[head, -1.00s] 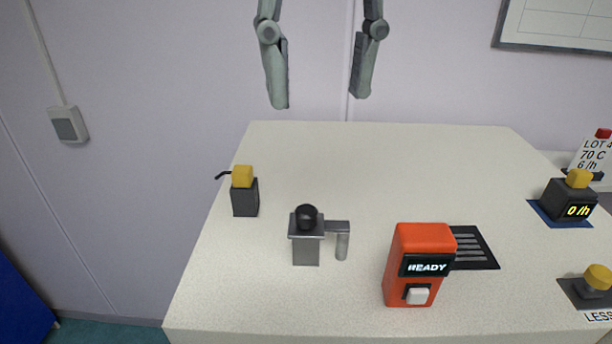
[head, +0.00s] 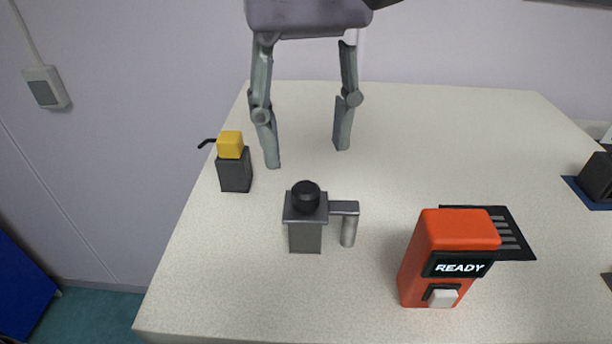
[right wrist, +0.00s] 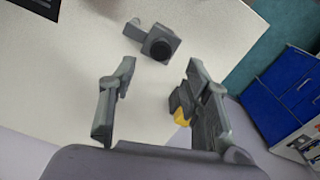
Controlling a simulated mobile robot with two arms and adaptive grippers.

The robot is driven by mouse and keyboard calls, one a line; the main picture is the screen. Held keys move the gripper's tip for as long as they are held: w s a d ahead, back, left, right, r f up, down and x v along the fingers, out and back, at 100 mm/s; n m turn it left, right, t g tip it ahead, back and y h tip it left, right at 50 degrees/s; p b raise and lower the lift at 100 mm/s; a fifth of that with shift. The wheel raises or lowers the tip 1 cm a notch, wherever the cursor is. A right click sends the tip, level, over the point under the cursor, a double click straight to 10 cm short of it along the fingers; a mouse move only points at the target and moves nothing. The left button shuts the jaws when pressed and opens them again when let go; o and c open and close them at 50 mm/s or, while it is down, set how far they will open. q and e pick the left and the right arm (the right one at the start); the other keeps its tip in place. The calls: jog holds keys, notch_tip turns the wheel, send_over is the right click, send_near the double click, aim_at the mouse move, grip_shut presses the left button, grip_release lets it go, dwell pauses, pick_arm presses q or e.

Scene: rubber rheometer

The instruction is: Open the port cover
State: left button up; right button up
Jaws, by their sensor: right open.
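A grey metal block with a round black knob on top (head: 306,220) stands on the table; a grey arm with a downward end sticks out from its right side. I take it to be the port and its cover; I cannot tell which part is the cover. It also shows in the right wrist view (right wrist: 160,44), ahead of the fingers. My right gripper (head: 307,156) is open and empty, its fingers pointing down, behind the block in the head view and not touching it. My left gripper is in neither view.
A dark post with a yellow top (head: 234,168) stands close to the left finger, partly hidden in the right wrist view (right wrist: 181,112). A red unit reading READY (head: 446,258) stands front right, beside a black slotted plate (head: 510,235). A dark device (head: 597,178) is at the right edge. The table (head: 440,130) is clear behind.

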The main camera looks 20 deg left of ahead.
aim_at(305, 187)
jog(key=f, duration=0.4)
jog(key=shift+s+f, duration=0.2)
jog(key=shift+f, duration=0.35)
jog(key=shift+w+f, duration=0.1)
jog(key=shift+f, duration=0.3)
pick_arm(q)
jog(key=shift+w+r, duration=0.35)
jog(key=shift+w, duration=0.25)
pick_arm(e)
grip_shut()
